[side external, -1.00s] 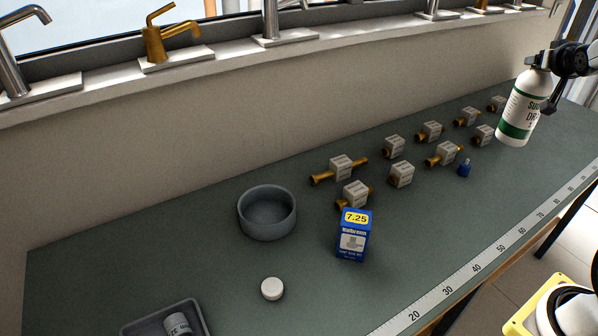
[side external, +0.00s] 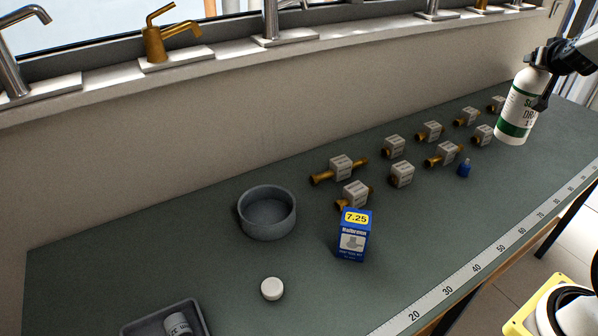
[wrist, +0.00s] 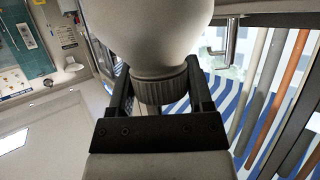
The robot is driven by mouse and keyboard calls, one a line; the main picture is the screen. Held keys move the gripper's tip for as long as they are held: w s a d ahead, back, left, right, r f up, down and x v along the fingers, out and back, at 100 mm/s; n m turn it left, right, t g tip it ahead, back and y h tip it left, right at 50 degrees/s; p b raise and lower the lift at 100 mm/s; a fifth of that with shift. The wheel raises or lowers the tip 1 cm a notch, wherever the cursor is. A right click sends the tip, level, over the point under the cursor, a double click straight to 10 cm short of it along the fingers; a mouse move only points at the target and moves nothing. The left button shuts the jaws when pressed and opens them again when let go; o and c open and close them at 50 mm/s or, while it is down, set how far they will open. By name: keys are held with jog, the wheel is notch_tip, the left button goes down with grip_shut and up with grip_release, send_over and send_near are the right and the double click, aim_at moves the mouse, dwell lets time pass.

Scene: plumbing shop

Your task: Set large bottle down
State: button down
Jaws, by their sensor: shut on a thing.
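The large bottle (side external: 518,108) is white with a green band and dark lettering. It hangs near upright, slightly tilted, over the far right part of the bench in the side view. My gripper (side external: 545,88) is shut on it near its top. In the wrist view my gripper (wrist: 162,92) has a finger on each side of the ribbed grey neck, and the bottle's pale body (wrist: 150,35) fills the upper middle. Whether the bottle's base touches the bench cannot be told for sure.
A grey bowl (side external: 267,226), a blue box (side external: 352,236), a white cap (side external: 272,289) and a grey tray (side external: 137,329) are nearer. A ruler strip (side external: 480,266) runs along the front edge.

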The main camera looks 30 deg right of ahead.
jog(key=shift+a+m+g+h, duration=0.15)
jog(key=shift+m+g+h, duration=0.35)
jog(key=shift+m+g, duration=0.2)
jog(key=shift+s+a+f+m+g+h, duration=0.35)
jog(key=shift+a+f+m+g+h, duration=0.15)
jog(key=shift+m+g, duration=0.4)
jog(key=s+a+f+m+g+h, duration=0.1)
jog(key=s+a+f+m+g, duration=0.4)
jog(key=a+f+g, duration=0.1)
notch_tip(320, 180, down, 2)
jog(key=shift+s+a+f+m+g, duration=0.1)
jog(key=shift+s+a+m+g, duration=0.1)
jog(key=shift+a+m+g, duration=0.3)
jog(key=shift+a, duration=0.1)
jog(key=shift+f, duration=2.3)
jog(key=shift+f, duration=1.75)
